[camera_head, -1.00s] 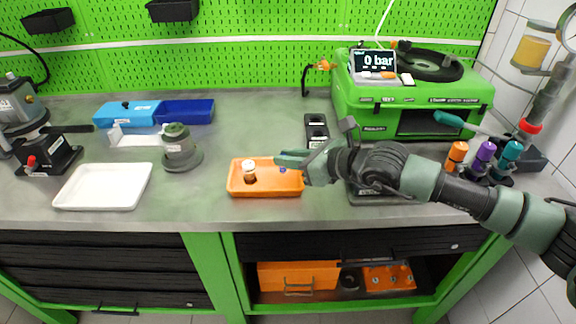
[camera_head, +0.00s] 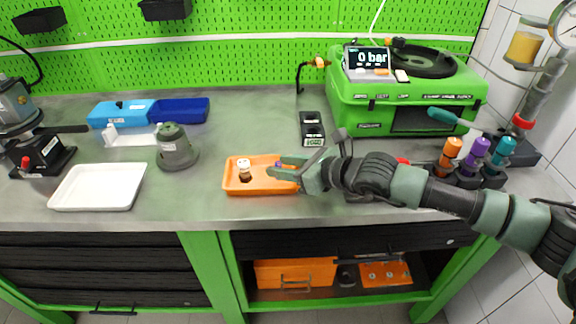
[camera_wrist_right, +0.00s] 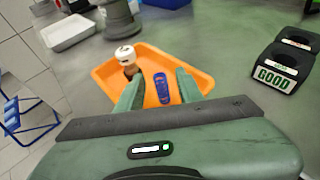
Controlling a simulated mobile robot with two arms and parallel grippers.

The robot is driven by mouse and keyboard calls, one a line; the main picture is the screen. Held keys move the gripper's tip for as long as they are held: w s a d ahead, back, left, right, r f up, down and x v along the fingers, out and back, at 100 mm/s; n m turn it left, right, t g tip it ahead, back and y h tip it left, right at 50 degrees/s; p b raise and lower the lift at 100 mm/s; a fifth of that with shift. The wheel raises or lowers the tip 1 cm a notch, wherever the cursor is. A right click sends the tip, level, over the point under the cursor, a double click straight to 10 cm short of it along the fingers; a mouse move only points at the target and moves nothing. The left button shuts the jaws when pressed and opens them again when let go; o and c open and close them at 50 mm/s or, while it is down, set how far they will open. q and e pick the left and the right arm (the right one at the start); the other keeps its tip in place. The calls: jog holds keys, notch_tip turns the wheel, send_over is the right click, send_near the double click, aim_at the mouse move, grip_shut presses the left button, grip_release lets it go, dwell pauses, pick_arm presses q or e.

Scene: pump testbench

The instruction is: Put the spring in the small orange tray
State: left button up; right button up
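The small orange tray (camera_head: 240,186) stands near the front of the bench, and it also shows in the wrist view (camera_wrist_right: 195,68). A slim blue-purple part with a ridged look (camera_wrist_right: 162,88) lies in it between my fingers; it may be the spring, but I cannot tell for sure. A white-topped brown part (camera_wrist_right: 127,60) stands in the tray to its left. My right gripper (camera_head: 283,172) is low over the tray's right side. In the wrist view its fingers (camera_wrist_right: 160,92) are apart, with no visible contact with the blue part. My left gripper is out of view.
A white tray (camera_head: 98,187) and a grey-green round housing (camera_head: 176,150) stand to the left. A black block marked GOOD (camera_head: 312,130) is behind the gripper on the right. The green test unit (camera_head: 375,115) and several coloured-handled tools stand further right.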

jog(key=b+v, duration=0.1)
jog(key=v, duration=1)
jog(key=shift+r+b, duration=0.1)
jog(key=shift+b, duration=0.25)
jog(key=shift+s+d+r, duration=0.25)
jog(key=shift+s+d, duration=0.05)
jog(key=shift+s, duration=0.05)
